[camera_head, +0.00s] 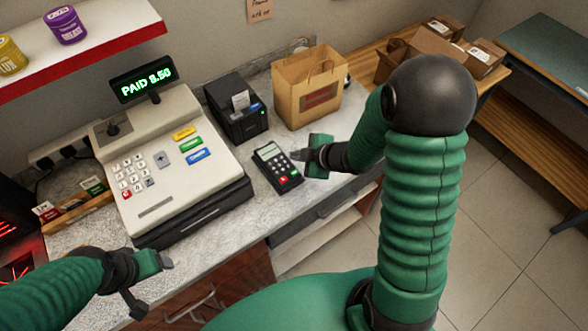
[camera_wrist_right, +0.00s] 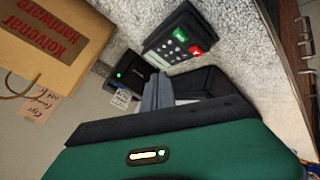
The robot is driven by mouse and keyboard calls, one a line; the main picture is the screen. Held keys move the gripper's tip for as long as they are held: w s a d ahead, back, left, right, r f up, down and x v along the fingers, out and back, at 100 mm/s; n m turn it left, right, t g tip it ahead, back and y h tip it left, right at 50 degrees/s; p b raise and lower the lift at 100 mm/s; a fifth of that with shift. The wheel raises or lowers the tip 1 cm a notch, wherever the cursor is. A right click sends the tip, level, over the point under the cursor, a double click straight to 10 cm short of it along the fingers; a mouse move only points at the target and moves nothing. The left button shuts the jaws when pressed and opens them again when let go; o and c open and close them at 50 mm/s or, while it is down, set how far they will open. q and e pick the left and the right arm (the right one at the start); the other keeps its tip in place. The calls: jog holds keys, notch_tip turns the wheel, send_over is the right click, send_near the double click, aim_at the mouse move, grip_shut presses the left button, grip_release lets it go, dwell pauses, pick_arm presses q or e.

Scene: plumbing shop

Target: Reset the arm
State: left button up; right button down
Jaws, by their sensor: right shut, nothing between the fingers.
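My right arm (camera_head: 420,210) reaches over the counter from the right. My right gripper (camera_head: 298,155) is shut and empty, just right of the card terminal (camera_head: 275,163). In the right wrist view its fingertips (camera_wrist_right: 158,92) are together, with the card terminal (camera_wrist_right: 180,34) beyond them. My left gripper (camera_head: 152,285) is at the lower left, by the counter's front edge below the cash register (camera_head: 165,165). Its two fingers are spread apart with nothing between them.
The register's display (camera_head: 143,83) reads PAID 8.50. A black receipt printer (camera_head: 236,108) and a paper bag (camera_head: 308,88) stand at the back of the counter. Cardboard boxes (camera_head: 430,42) lie on a wooden bench at the upper right. Bare floor is at the right.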

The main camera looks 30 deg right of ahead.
dwell(0.5)
jog(key=s+a+f+m+g+h+b, duration=0.1)
jog(key=s+a+m+g+b, duration=0.1)
jog(key=s+m, duration=0.4)
jog(key=s+a+f+m+g+h+b, duration=0.1)
jog(key=s+a+m+g+h+b, duration=0.1)
jog(key=s+m, duration=0.5)
jog(key=shift+s+a+f+g+b, duration=0.35)
jog(key=shift+s+g+b, duration=0.2)
jog(key=shift+g+b, duration=0.35)
jog(key=shift+s+a+r, duration=0.1)
jog(key=shift+s, duration=0.05)
jog(key=shift+a, duration=0.15)
